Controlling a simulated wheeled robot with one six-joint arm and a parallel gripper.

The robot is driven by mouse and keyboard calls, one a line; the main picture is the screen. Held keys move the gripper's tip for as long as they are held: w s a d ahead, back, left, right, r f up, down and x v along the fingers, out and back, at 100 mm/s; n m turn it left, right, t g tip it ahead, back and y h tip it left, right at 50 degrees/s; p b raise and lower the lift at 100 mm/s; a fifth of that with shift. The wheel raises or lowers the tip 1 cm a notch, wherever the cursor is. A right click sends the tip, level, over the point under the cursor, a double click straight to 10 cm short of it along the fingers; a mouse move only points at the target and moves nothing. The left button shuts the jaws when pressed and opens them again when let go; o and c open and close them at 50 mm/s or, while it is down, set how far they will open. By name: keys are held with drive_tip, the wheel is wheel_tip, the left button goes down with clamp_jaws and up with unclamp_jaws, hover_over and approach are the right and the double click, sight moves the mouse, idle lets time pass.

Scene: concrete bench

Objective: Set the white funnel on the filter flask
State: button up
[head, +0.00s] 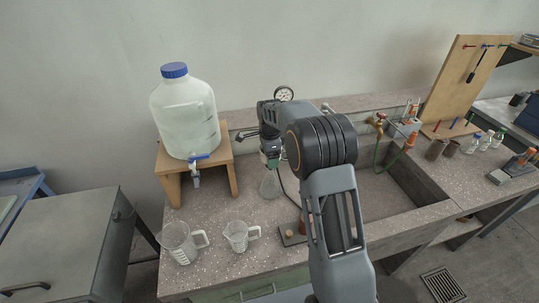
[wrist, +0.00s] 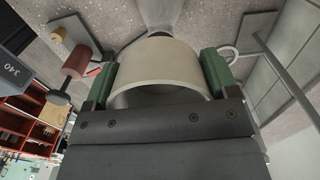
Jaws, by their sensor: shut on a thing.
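My gripper (wrist: 160,70) is shut on the white funnel (wrist: 158,62), with a green pad on each side of its wide cup. In the head view my gripper (head: 271,156) is over the bench, left of the sink, and the funnel is mostly hidden behind it. The clear filter flask (head: 270,187) stands on the bench just below the gripper. In the wrist view a pale, see-through shape beyond the funnel seems to be the flask (wrist: 160,12). I cannot tell whether the funnel's stem is inside the flask's neck or above it.
A white carboy (head: 185,115) with a blue cap stands on a wooden stand at the left. Two clear jugs (head: 180,243) (head: 238,236) stand near the front edge. A dark plate with a red part (head: 292,232) lies right of them. The sink (head: 385,190) is at the right.

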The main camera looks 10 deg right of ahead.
drive_tip(key=o, duration=0.9)
drive_tip(key=shift+c, duration=0.2)
wheel_tip(320, 180, up, 14)
drive_tip(key=shift+b, duration=0.35)
drive_tip(key=shift+f, duration=0.1)
